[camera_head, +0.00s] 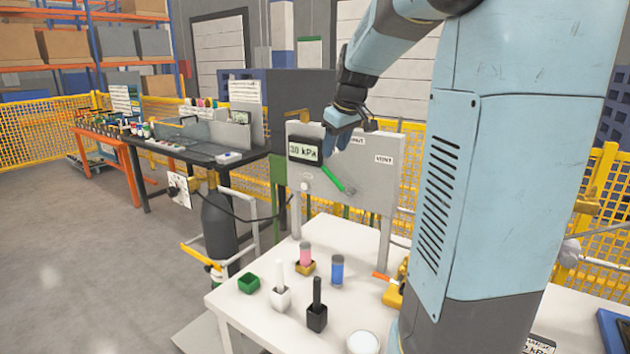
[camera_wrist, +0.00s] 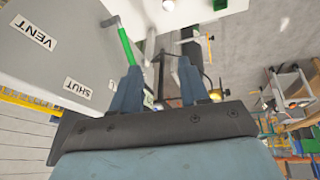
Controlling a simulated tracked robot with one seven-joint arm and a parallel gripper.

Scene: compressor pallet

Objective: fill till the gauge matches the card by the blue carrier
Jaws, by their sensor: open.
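The gauge display (camera_head: 304,150) on the grey panel (camera_head: 375,178) appears to read 30 kPa; my gripper is near its right edge. A green valve lever (camera_head: 333,179) slants down to the right below it. The lever also shows in the wrist view (camera_wrist: 125,46), just beyond my left finger. My gripper (camera_head: 327,153) is open in front of the panel, above the lever, with nothing visible between its fingers (camera_wrist: 159,67). A card with kPa lettering (camera_head: 538,345) is cut off at the bottom edge, beside a blue object (camera_head: 614,328); its number is unreadable.
VENT (camera_wrist: 33,32) and SHUT (camera_wrist: 78,88) labels mark the panel. My arm hides much of the right side.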

